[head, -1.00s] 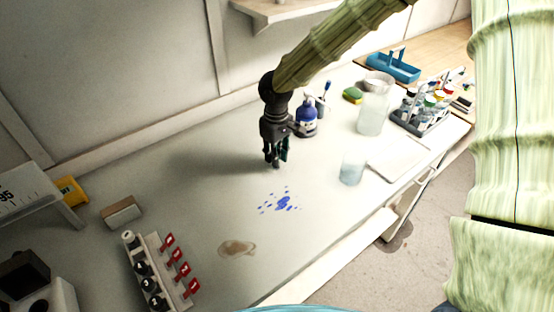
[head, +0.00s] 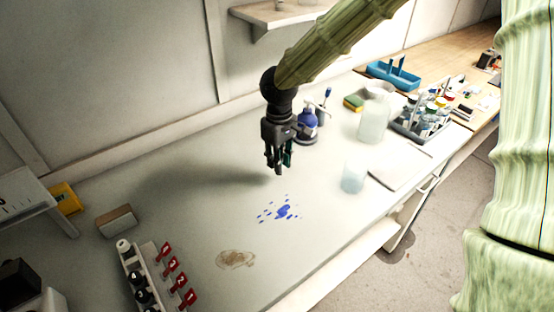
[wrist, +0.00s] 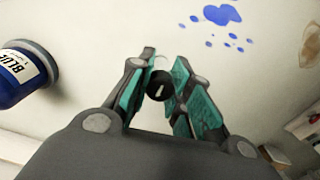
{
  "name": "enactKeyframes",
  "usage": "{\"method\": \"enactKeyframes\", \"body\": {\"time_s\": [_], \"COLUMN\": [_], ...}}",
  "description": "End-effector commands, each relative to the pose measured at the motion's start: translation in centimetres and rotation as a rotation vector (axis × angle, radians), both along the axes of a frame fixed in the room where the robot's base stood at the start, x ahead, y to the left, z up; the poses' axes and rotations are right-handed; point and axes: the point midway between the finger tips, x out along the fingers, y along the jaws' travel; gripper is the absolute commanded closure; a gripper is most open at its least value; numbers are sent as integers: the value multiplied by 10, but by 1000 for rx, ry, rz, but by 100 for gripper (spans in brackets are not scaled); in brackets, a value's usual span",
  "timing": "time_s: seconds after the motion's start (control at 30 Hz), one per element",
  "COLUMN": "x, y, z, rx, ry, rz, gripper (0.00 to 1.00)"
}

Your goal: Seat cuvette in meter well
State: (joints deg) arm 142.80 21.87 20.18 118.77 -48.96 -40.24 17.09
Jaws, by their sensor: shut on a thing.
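My gripper (head: 279,163) is above the white bench, between the blue-labelled bottle and the blue spill. In the wrist view its teal-padded fingers (wrist: 160,92) are closed around a small dark round cap with a white mark, which appears to be the top of the cuvette (wrist: 159,86). A faint clear edge shows just beyond the cap. The cuvette's body is mostly hidden, and in the head view the fingers hide it. I cannot pick out the meter well; dark equipment (head: 18,283) is cut off at the lower left.
The blue-labelled bottle (head: 307,125) stands close behind my gripper and also shows in the wrist view (wrist: 22,72). Blue spill spots (head: 283,212) and a brown stain (head: 236,259) mark the bench. A rack with red tags (head: 172,264) is at lower left; beakers (head: 353,177) stand right.

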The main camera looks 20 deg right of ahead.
Motion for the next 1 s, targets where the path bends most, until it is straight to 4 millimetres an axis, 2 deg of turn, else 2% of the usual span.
{"method": "enactKeyframes", "body": {"time_s": [0.3, 0.5, 0.73, 1.0], "x": [-64, -98, -123, -131], "y": [3, 5, 6, 6], "z": [5, 8, 11, 12], "rx": [-1, -1, 0, 0], "ry": [-2, 0, -1, 0], "rz": [1, 1, 0, 0], "gripper": [100, 100, 100, 100]}}
